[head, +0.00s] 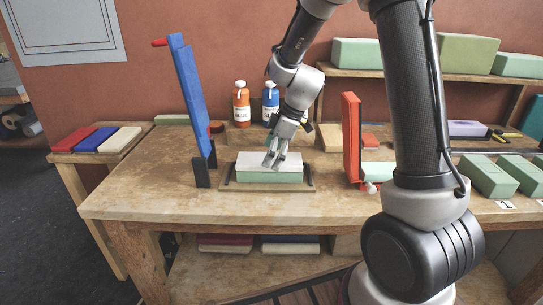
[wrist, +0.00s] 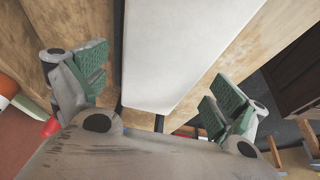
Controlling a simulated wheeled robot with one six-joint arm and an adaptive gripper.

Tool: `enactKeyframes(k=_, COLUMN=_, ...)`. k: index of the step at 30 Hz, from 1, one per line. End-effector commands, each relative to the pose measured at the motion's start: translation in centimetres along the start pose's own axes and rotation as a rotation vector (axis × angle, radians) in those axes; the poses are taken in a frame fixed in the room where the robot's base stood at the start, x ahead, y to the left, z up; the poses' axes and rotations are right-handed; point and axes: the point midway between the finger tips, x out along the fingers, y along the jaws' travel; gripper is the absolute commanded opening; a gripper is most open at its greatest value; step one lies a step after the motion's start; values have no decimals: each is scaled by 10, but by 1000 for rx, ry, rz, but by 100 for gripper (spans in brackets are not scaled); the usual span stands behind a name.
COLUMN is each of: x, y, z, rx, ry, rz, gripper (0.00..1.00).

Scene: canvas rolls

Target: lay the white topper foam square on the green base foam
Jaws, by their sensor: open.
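The white topper foam square (head: 262,158) lies flat on top of the green base foam (head: 268,177). Their front edges look about flush in the head view. The base sits on a low wooden board with a rim (head: 230,186) in the middle of the bench. My gripper (head: 275,158) is over the right part of the white topper, pointing down. In the wrist view my gripper (wrist: 158,90) is open, with green-padded fingers spread on either side of the white topper (wrist: 180,45). It grips nothing. Whether a fingertip touches the foam I cannot tell.
A tall blue panel (head: 190,95) stands left of the board, and a red panel (head: 351,138) stands to its right. An orange bottle (head: 241,106) and a blue bottle (head: 271,102) stand behind. Green blocks (head: 488,176) lie at the right. The bench's front left is clear.

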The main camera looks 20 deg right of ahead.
Motion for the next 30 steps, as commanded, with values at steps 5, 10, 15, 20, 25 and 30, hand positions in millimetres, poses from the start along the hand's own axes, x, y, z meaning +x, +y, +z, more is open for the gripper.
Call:
enactKeyframes(k=5, x=-28, y=1, z=-1, rx=-1, ry=2, rz=5, gripper=97)
enactKeyframes(k=10, x=-68, y=1, z=0, rx=-1, ry=2, rz=5, gripper=97)
enactKeyframes(k=15, x=-100, y=1, z=0, rx=0, ry=2, rz=3, gripper=97)
enactKeyframes(k=20, x=-117, y=0, z=0, rx=-1, ry=1, rz=2, gripper=97)
enactKeyframes(k=25, x=-120, y=0, z=0, rx=0, ry=0, rz=1, gripper=97)
enactKeyframes(k=30, x=-120, y=0, z=0, rx=0, ry=0, rz=0, gripper=97)
